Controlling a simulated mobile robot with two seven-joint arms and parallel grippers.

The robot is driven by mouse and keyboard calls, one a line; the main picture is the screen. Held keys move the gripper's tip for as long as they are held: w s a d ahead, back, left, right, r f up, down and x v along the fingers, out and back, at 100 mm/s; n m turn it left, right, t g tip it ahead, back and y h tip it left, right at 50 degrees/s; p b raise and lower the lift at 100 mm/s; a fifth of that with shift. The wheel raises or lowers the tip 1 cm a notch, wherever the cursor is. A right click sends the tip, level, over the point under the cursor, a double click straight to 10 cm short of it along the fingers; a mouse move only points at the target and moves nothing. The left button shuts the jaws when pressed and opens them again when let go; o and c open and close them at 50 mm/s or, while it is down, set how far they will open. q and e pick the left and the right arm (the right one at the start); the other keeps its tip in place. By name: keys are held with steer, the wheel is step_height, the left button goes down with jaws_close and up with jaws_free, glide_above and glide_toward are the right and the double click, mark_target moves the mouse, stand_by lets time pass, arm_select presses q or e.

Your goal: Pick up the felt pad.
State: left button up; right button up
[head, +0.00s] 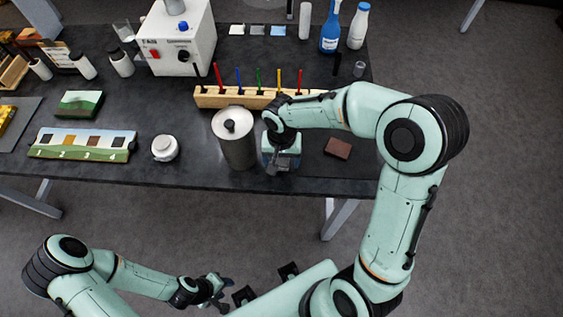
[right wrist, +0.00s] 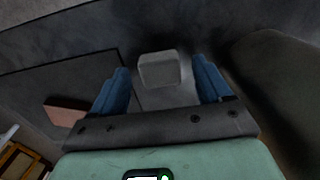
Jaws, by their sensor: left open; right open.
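A small pale grey block (right wrist: 159,70), which looks like the felt pad, lies on the dark table between the blue fingers in the right wrist view. My right gripper (right wrist: 161,80) is open, with one finger on either side of the block and gaps showing at both sides. In the head view my right gripper (head: 283,163) points down near the table's front edge and hides the block. My left gripper (head: 218,289) is open and empty, in front of the table and away from it.
A grey lidded canister (head: 237,145) stands close left of my right gripper. A brown block (head: 338,148) lies to its right, also in the right wrist view (right wrist: 65,111). A wooden rack (head: 222,97) with coloured sticks stands behind. A white jar (head: 165,149) is farther left.

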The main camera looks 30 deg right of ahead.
mark_target(282, 162)
steer(key=c, duration=1.1)
steer(key=shift+r, duration=0.15)
arm_select(q)
steer(key=w+r+p, duration=0.2)
steer(key=r, duration=0.1)
steer(key=shift+w, duration=0.15)
arm_select(e)
step_height(282, 162, up, 20)
steer(key=shift+f, duration=0.1)
